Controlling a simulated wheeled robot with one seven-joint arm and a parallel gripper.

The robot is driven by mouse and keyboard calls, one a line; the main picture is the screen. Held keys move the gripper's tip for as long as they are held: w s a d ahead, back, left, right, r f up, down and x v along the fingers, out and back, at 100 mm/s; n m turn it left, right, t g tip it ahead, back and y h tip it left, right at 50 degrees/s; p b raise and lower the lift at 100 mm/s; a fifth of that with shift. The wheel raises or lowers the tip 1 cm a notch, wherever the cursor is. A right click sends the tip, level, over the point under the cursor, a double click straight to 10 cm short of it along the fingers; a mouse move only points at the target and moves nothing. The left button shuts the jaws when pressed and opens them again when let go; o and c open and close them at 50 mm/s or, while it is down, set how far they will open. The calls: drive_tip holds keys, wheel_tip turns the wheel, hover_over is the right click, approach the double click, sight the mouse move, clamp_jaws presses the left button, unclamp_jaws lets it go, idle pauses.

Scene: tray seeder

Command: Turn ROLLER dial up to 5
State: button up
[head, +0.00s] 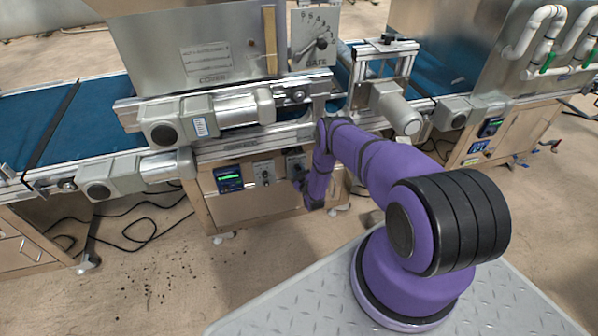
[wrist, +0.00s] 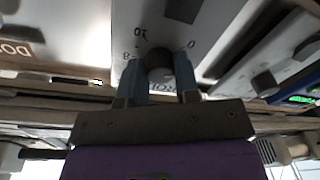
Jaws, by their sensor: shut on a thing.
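In the wrist view, a round dark dial knob (wrist: 158,62) sits on a pale plate (wrist: 122,20), seen upside down. Numbers such as 10, 8 and 0 show around it. Lettering below the knob is partly hidden, so the full name cannot be read. My gripper (wrist: 160,68) has its two blue-grey fingers on either side of the knob, shut on it. The knob's pointer and exact setting cannot be made out. In the head view, my gripper (head: 298,178) is at the front panel below the conveyor, where my arm covers most of the dial.
A small plate with knobs (head: 264,173) and a green-lit display (head: 229,180) sit left of my gripper. Above are motor housings (head: 206,116) and a GATE lever dial (head: 318,42). The blue conveyor belt (head: 75,120) runs behind. Cables (head: 140,232) lie on the floor.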

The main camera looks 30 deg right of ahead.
drive_tip(key=m, duration=0.5)
drive_tip(key=shift+f+m, duration=0.1)
drive_tip(key=shift+m, duration=0.3)
drive_tip(key=m+h, duration=0.1)
drive_tip(key=m, duration=0.5)
drive_tip(key=m+h, duration=0.1)
drive_tip(key=m, duration=0.5)
drive_tip(key=shift+a+m+h, duration=0.1)
drive_tip(key=shift+m+h, duration=0.2)
drive_tip(key=shift+m, duration=2.1)
drive_tip(key=shift+g, duration=0.3)
drive_tip(key=o, duration=0.9)
drive_tip(key=shift+s, duration=0.1)
